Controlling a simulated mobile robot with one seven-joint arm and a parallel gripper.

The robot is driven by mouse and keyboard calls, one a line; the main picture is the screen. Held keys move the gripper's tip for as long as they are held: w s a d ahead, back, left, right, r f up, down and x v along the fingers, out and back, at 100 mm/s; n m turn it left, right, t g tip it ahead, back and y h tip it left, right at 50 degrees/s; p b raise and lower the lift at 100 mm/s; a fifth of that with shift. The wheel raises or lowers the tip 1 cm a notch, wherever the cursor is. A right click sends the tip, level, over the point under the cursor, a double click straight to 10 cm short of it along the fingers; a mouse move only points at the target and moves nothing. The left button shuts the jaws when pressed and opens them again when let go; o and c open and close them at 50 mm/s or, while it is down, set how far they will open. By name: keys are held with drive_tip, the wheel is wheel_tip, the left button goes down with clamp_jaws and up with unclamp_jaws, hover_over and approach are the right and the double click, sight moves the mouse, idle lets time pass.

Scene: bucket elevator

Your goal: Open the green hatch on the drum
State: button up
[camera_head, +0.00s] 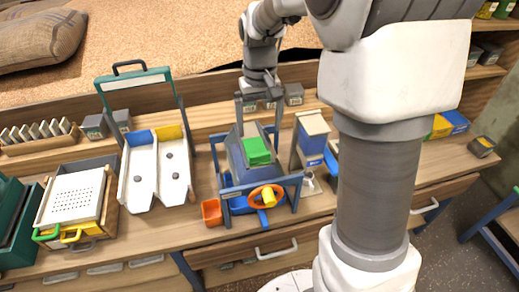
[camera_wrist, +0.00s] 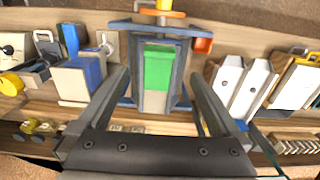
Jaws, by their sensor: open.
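The green hatch (camera_head: 257,150) is on the sloping top of the grey-blue drum (camera_head: 236,161), which stands in a blue frame on the bench. The hatch looks closed. In the wrist view the green hatch (camera_wrist: 158,67) shows between my two fingers. My gripper (camera_head: 259,120) is open and empty, at the back side of the drum, with its fingers pointing down on either side of it. The gripper also shows in the wrist view (camera_wrist: 159,76). I cannot tell whether a finger touches the drum.
An orange handwheel (camera_head: 266,196) and a small orange bin (camera_head: 211,212) are at the drum's front. A white two-channel chute (camera_head: 141,171) stands to the left, and a blue-grey box (camera_head: 312,138) close on the right. Small grey blocks (camera_head: 293,94) lie behind.

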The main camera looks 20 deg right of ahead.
sight(260, 154)
wheel_tip(260, 154, down, 10)
drive_tip(key=shift+p, duration=0.3)
drive_tip(key=shift+c, duration=0.2)
clamp_jaws()
idle(0.3)
